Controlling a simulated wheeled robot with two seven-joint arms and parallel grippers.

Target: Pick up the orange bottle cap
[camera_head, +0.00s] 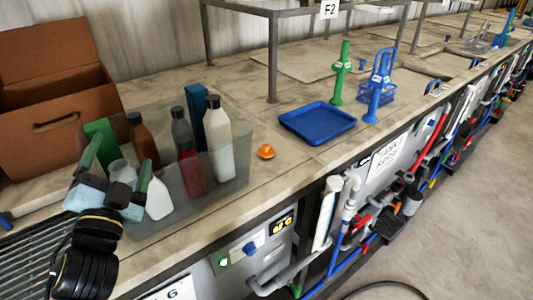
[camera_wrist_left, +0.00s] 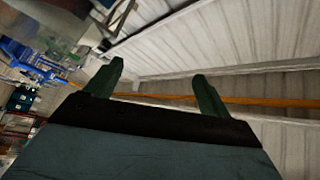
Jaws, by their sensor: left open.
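The orange bottle cap (camera_head: 266,152) lies on the bench top in the head view, to the right of the clear bin and left of the blue tray. My left gripper (camera_head: 122,151) is at the left of the head view, in front of the bin's left part. Its two green fingers are spread apart with nothing between them. The gripper is well to the left of the cap and not touching it. In the left wrist view the fingers (camera_wrist_left: 158,72) point toward a corrugated wall, and I do not make out the cap there. My right gripper is not in view.
A clear bin (camera_head: 232,188) holds several bottles. A brown box (camera_head: 60,115) stands behind it at the left. A blue tray (camera_head: 318,122) lies right of the cap, with green and blue handled tools (camera_head: 341,72) beyond. The bench around the cap is clear; its front edge is close.

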